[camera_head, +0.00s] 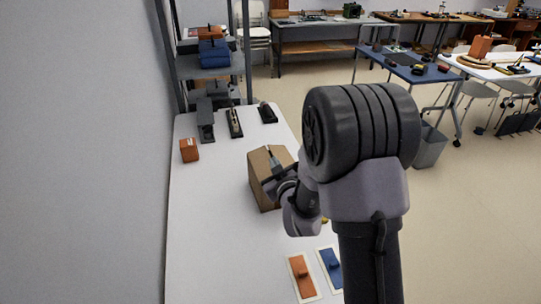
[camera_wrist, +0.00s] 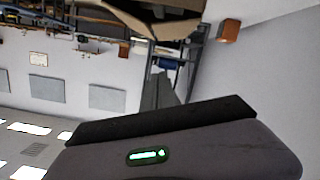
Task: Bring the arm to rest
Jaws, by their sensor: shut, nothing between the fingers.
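My gripper (camera_head: 272,157) shows in the head view in front of the cardboard box (camera_head: 262,198), which stands on the white table (camera_head: 205,235). Its fingers are together and hold nothing. In the wrist view, the shut fingers of my gripper (camera_wrist: 160,75) point up the picture. The picture there is upside down, and part of the brown box (camera_wrist: 135,22) shows at the top. I cannot tell whether the gripper touches the box. My arm is bent and covers the table's right side.
An orange block (camera_head: 189,150) sits at the table's left. An orange float (camera_head: 302,278) and a blue float (camera_head: 329,268) lie near the front. Dark tools (camera_head: 234,123) stand at the back before a grey shelf (camera_head: 208,72). A wall borders the left; open floor lies right.

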